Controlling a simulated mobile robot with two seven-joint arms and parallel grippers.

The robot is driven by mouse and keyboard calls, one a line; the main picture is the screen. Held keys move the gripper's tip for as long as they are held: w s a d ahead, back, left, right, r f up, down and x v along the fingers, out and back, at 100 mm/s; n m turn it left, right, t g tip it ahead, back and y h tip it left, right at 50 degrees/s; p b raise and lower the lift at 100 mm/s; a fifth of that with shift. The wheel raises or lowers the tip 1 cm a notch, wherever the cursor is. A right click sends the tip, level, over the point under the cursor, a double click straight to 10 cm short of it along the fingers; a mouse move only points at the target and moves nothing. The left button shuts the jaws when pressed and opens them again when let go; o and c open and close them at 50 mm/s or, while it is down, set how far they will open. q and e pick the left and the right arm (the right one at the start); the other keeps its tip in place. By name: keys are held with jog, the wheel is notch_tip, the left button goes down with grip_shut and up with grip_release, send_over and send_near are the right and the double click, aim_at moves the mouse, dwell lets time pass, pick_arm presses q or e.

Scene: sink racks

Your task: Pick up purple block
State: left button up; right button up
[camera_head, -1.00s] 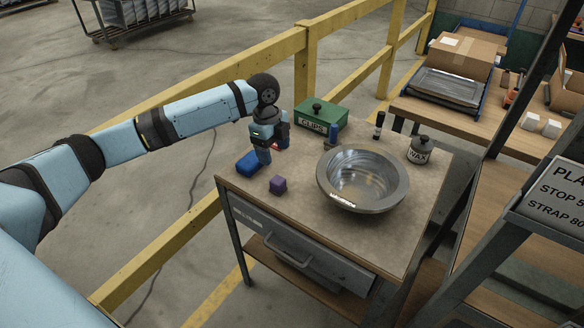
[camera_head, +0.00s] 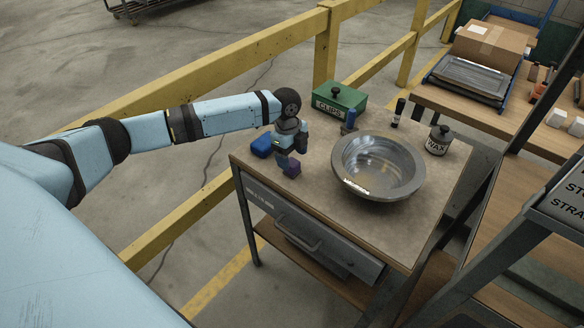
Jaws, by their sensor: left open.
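The small purple block (camera_head: 293,170) sits on the table (camera_head: 331,212) near its left front edge, left of the metal bowl. My left gripper (camera_head: 285,160) points down just above and behind the block, with its fingertips very close to it. The gripper is open, and I cannot tell whether a finger touches the block. A blue block (camera_head: 262,145) lies just left of the gripper. My right gripper is not in view.
A metal bowl (camera_head: 405,180) stands right of the block. A green clips box (camera_head: 352,100), a dark marker (camera_head: 398,112) and a wax jar (camera_head: 438,141) stand at the back. A yellow railing (camera_head: 226,62) runs behind the table. The table's front right is clear.

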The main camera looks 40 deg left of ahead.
aim_at(292, 162)
pick_arm(q)
notch_tip(292, 162, down, 3)
jog(key=shift+s+f, duration=0.1)
jog(key=shift+f, duration=0.1)
jog(key=c, duration=1)
jog(key=shift+r, duration=0.15)
notch_tip(292, 162, up, 20)
jog(key=shift+f+p, duration=0.1)
jog(key=shift+p, duration=0.45)
jog(key=shift+o, duration=1.3)
jog(key=shift+c, duration=0.9)
jog(key=shift+d, duration=0.1)
